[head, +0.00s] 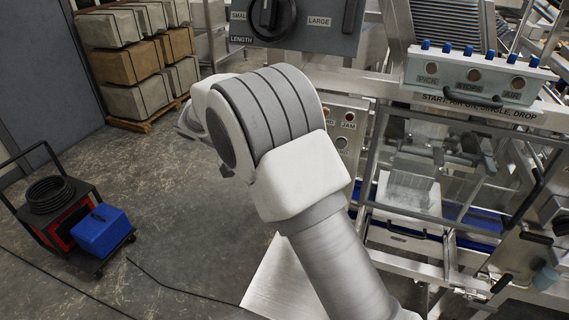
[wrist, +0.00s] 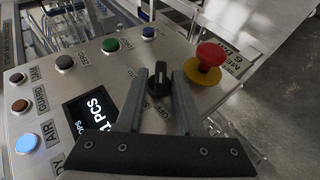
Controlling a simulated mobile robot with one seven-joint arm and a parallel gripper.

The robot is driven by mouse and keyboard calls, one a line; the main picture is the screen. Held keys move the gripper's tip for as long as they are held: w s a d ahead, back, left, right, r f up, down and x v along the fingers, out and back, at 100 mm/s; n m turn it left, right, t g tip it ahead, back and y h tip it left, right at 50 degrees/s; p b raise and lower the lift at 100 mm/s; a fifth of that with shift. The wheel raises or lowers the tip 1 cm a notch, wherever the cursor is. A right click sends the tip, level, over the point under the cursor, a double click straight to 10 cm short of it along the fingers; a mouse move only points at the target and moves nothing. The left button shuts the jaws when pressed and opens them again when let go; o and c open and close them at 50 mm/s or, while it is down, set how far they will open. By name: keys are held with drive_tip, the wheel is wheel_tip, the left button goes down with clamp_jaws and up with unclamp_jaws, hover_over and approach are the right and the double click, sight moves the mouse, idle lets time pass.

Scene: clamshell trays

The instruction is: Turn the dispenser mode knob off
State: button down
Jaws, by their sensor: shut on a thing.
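In the head view my arm hides the gripper and the knob. The edge of a panel (head: 345,128) marked JAM shows right of my arm there.
A red emergency button (wrist: 210,55) on a yellow base (wrist: 203,75) sits close right of my fingers. A larger black dial (head: 272,14) stands above my arm.

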idle(0.3)
drive_tip(key=c, duration=0.8)
unclamp_jaws()
drive_tip(key=shift+c, duration=0.2)
drive_tip(key=v, duration=1.7)
drive_tip(key=shift+a, duration=0.25)
drive_tip(key=shift+r, duration=0.1)
